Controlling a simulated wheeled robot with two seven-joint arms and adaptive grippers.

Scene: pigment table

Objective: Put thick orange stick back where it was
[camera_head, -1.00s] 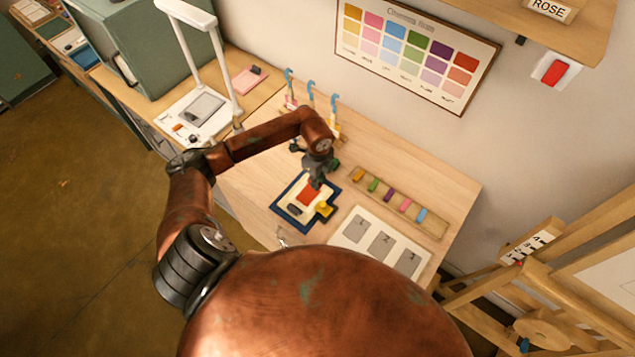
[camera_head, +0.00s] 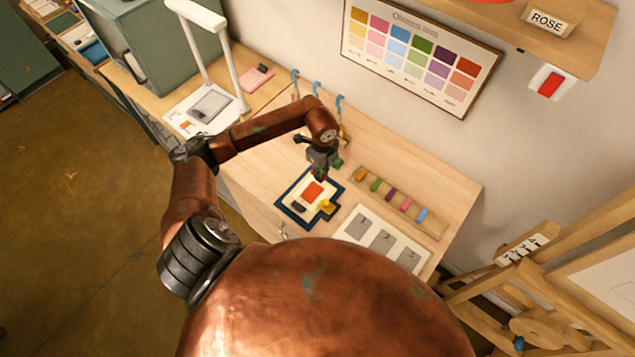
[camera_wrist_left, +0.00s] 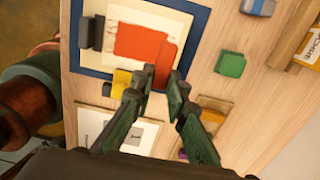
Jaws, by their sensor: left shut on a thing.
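My left gripper (camera_head: 319,176) is shut on a thick orange-red stick, which also shows between the fingertips in the left wrist view (camera_wrist_left: 165,64). The gripper and stick are over the back right edge of an orange patch (camera_head: 312,192) on a cream sheet with a blue-bordered board. The patch also shows in the left wrist view (camera_wrist_left: 137,42). I cannot tell whether the stick touches the sheet. A wooden rack (camera_head: 434,232) to the right holds several coloured pieces in a row. My right gripper is not in view.
A yellow block (camera_head: 328,207) and a dark block (camera_head: 298,207) sit on the board. A green block (camera_wrist_left: 230,64) and a blue block (camera_wrist_left: 258,7) stand beside it. A white card (camera_head: 350,229) with numbered grey rectangles lies in front of the rack. Hooks (camera_head: 340,105) stand at the back.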

